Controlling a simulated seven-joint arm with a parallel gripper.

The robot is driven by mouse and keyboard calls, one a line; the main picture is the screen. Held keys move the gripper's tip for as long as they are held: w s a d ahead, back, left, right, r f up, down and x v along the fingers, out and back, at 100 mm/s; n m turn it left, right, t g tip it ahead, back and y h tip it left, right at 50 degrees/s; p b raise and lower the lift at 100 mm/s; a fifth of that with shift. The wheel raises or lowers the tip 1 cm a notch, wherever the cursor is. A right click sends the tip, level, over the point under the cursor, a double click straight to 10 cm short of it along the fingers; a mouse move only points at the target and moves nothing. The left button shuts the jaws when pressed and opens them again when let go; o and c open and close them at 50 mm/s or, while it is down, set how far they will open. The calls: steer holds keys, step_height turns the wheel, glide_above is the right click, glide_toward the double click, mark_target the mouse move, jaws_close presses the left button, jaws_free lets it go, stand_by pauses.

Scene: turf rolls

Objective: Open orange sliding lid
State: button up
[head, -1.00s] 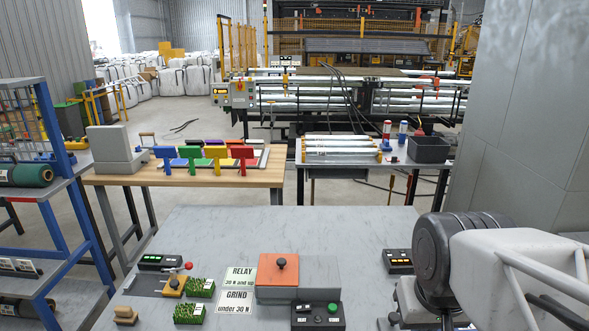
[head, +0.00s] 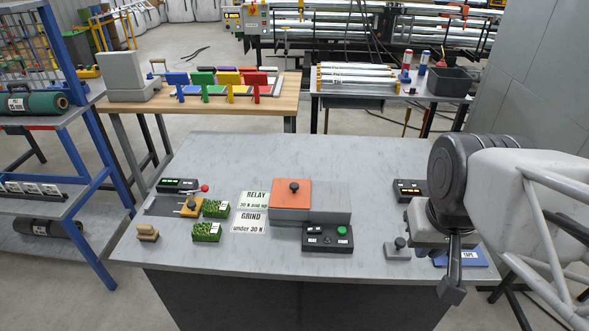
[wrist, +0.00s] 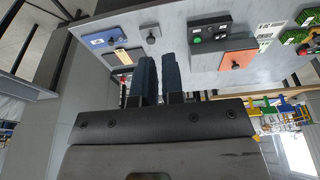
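The orange sliding lid (head: 280,194) lies flat on top of a long grey box (head: 330,205) and covers its left part. A black knob (head: 294,186) stands up from the lid. The lid also shows in the wrist view (wrist: 243,58), to the right of my fingers and well apart from them. My gripper (wrist: 160,62) is empty, with a narrow gap between its two dark blue fingers. In the head view my arm is at the right, and its dark end hangs by the table's front edge, far right of the lid.
A black button box (head: 328,239) with a green button stands in front of the grey box. A small knobbed grey block (head: 398,249) and a blue TAPE pad (head: 470,257) lie at the right. Turf pieces (head: 207,231) and signs (head: 250,221) lie left. The table's back is clear.

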steer(key=o, duration=0.5)
steer(key=shift+w+a, duration=0.1)
steer(key=shift+w, duration=0.15)
steer(key=shift+o, duration=1.2)
steer(key=shift+w+a+r, duration=0.1)
steer(key=shift+w, duration=0.25)
steer(key=shift+o, duration=0.5)
steer(key=w+a+m, duration=0.2)
steer(key=w+a, duration=0.2)
steer(key=w, duration=0.6)
steer(key=shift+w+r+m+g, duration=0.2)
steer(key=shift+w+m+g, duration=0.1)
steer(key=shift+g, duration=0.1)
steer(key=w+a+f+m, duration=0.2)
steer(key=w+a+f, duration=0.2)
steer(key=w+a, duration=0.2)
steer(key=w+a+f+m+g, duration=0.1)
steer(key=w+a+f, duration=0.3)
steer(key=w, duration=0.6)
steer(key=w+a+f+m, duration=0.3)
steer(key=w+a, duration=0.5)
steer(key=shift+w+a+f+g, duration=0.1)
steer(key=shift+a+f+g, duration=0.15)
steer(key=shift+f+g, duration=0.15)
steer(key=shift+w+a+f, duration=0.2)
steer(key=shift+a+f, duration=0.05)
steer(key=shift+f, duration=0.05)
